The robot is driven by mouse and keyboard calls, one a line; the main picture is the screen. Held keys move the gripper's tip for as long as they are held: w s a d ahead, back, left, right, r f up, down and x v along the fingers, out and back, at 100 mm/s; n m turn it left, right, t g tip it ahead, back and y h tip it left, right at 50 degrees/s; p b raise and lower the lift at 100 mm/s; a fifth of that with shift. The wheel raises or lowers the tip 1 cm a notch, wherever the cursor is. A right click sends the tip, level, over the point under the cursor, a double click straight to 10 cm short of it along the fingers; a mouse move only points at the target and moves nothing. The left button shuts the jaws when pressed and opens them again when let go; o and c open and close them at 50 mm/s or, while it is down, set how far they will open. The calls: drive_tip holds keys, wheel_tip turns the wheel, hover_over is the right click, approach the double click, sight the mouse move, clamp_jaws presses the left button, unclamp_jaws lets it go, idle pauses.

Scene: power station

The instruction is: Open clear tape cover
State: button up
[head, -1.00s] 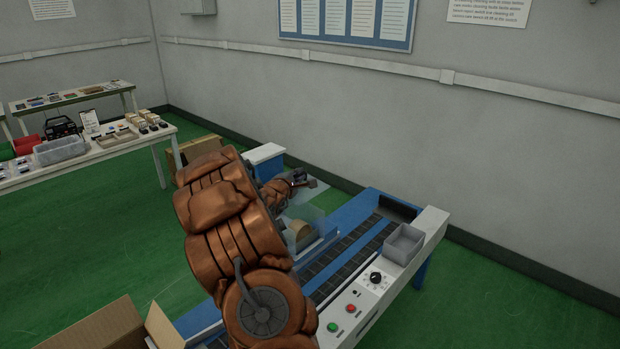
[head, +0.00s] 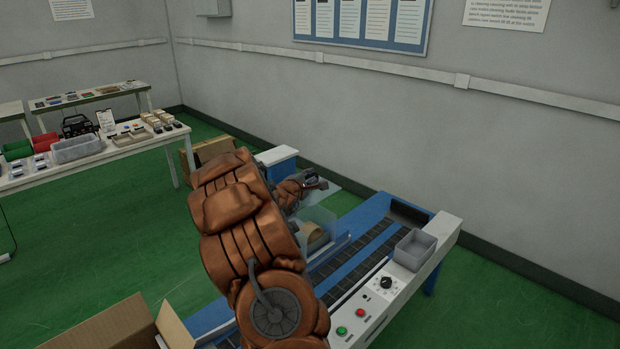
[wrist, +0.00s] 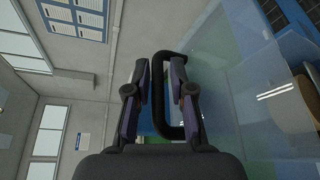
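The clear tape cover (head: 318,217) is a transparent panel over the blue and white machine, with a brown tape roll (head: 316,237) behind it. In the wrist view the clear cover (wrist: 232,85) fills the right side, and the tape roll (wrist: 302,92) shows through it. A black loop handle (wrist: 159,103) stands in front of the cover. My gripper (wrist: 160,72) is open, with one bar of the handle between its two fingers and a gap visible beside the bar. In the head view my gripper (head: 318,182) is small, at the cover's far side, and my arm hides part of the machine.
The machine has a dark roller conveyor (head: 350,285), a grey bin (head: 414,250), a black knob (head: 386,283), and red and green buttons. An open cardboard box (head: 115,325) stands at the lower left. A white table (head: 110,152) with goods is far left. Green floor between is clear.

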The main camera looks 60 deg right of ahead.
drive_tip(key=a+r, duration=0.2)
drive_tip(key=a, duration=0.9)
drive_tip(key=shift+a, duration=0.4)
drive_tip(key=shift+s, duration=0.1)
drive_tip(key=shift+c, duration=0.4)
